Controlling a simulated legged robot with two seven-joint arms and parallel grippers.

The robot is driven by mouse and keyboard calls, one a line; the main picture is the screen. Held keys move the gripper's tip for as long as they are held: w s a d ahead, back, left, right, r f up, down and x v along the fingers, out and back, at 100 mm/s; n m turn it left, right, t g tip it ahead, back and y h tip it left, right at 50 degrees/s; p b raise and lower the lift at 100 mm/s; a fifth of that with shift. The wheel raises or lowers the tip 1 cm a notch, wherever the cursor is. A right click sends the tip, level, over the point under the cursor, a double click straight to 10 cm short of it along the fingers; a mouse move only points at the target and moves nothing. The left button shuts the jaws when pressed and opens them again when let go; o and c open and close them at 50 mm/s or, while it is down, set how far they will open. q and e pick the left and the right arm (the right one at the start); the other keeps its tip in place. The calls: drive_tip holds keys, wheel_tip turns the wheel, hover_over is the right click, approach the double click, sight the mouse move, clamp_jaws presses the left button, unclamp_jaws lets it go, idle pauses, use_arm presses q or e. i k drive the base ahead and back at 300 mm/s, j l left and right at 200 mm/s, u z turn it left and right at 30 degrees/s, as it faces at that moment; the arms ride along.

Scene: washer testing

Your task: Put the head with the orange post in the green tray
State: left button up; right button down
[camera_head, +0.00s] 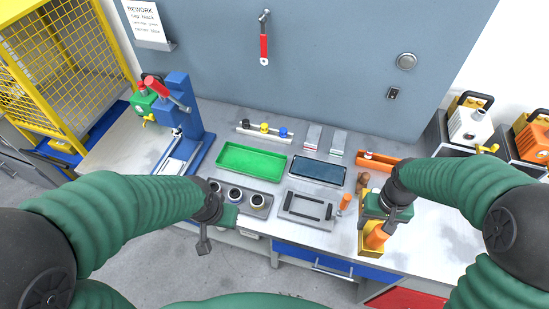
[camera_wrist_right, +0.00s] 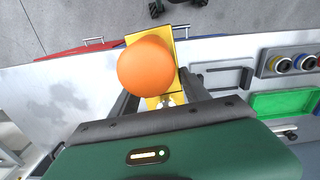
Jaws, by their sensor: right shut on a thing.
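The head with the orange post shows in the head view as a yellow body with an orange round-ended post (camera_head: 376,238) at the counter's front right. In the wrist view its orange post (camera_wrist_right: 147,68) stands up between my fingers, with the yellow body behind. My right gripper (camera_head: 388,222) is shut on it; its lower contact is partly hidden. The green tray (camera_head: 250,160) lies left of it on the counter and looks empty; its edge also shows in the wrist view (camera_wrist_right: 283,103). My left gripper (camera_head: 204,246) hangs before the counter's front edge, apart from everything; its jaw opening is unclear.
A grey holder with several round cups (camera_head: 240,196) sits in front of the tray. A grey fixture with black bars (camera_head: 308,208) and a dark blue tray (camera_head: 318,170) lie between tray and right gripper. A blue press (camera_head: 190,120) stands left.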

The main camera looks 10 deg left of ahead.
sight(253, 162)
drive_tip(key=k+j+u, duration=0.15)
drive_tip(key=j, duration=0.2)
drive_tip(key=i+j+u, duration=0.1)
drive_tip(key=j, duration=0.25)
drive_tip(key=j+u, duration=0.15)
drive_tip(key=j, duration=0.2)
drive_tip(key=i+j+u, duration=0.1)
drive_tip(key=i+u, duration=0.15)
drive_tip(key=i, duration=0.2)
drive_tip(key=i+l+u, duration=0.2)
drive_tip(key=i, duration=0.15)
